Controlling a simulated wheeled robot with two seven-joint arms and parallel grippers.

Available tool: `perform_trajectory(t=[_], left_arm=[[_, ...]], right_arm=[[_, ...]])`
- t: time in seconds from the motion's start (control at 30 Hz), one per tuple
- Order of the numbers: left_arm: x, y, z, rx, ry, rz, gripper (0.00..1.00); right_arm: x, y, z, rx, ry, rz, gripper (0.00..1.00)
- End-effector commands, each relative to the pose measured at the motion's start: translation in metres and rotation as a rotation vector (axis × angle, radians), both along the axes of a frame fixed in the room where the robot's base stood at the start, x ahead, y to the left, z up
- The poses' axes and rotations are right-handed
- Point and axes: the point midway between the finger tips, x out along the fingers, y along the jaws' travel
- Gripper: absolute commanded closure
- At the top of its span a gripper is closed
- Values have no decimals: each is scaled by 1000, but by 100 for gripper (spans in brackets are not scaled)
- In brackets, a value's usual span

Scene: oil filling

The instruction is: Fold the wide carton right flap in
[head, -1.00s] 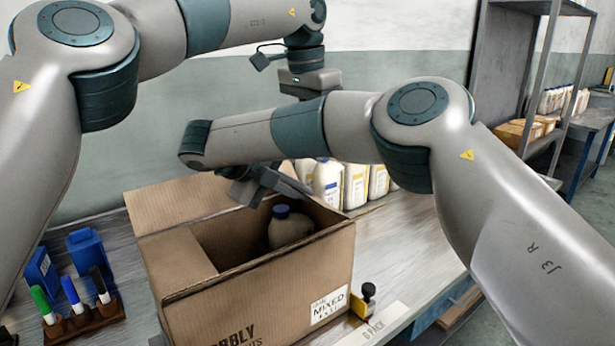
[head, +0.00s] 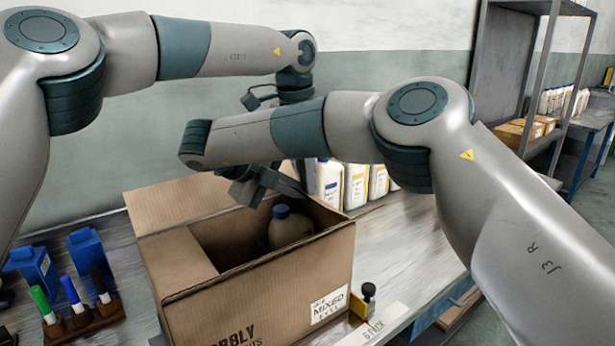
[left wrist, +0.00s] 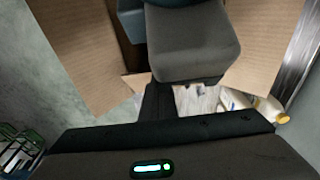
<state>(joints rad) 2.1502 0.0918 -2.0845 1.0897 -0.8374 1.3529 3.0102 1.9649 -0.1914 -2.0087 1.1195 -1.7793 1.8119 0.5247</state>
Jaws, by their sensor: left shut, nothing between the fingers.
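The open brown carton (head: 275,290) stands on the table in the head view. One flap (head: 185,205) stands out at its far left, and a panel (head: 180,262) lies inward at the near left. A blue-capped bottle (head: 290,228) stands inside. I cannot tell which flap is the right one; my right arm covers part of the far rim. My right gripper (head: 262,184) is over that far edge, its fingers too hidden to read.
Several white bottles (head: 355,185) stand behind the carton. A marker holder (head: 85,315) and blue cartons (head: 85,255) are at the left. A yellow-and-black stamp (head: 363,300) stands by the near right corner. The table right of the carton is mostly clear.

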Motion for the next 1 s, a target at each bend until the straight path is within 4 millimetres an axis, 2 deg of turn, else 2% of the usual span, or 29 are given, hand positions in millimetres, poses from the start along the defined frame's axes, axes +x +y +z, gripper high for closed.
perform_trajectory(t=[0.57,0.6,0.67,1.0], left_arm=[[-7,10,-16,8,9,-1,100],[-8,10,-17,9,10,-1,100],[-8,10,-17,9,11,-2,100],[-6,10,-14,5,4,1,100]], right_arm=[[1,-1,2,-1,-3,-3,100],[1,-1,2,-1,-4,-3,89],[1,-2,3,-1,-5,-4,78],[0,-1,3,-1,-4,-3,78]])
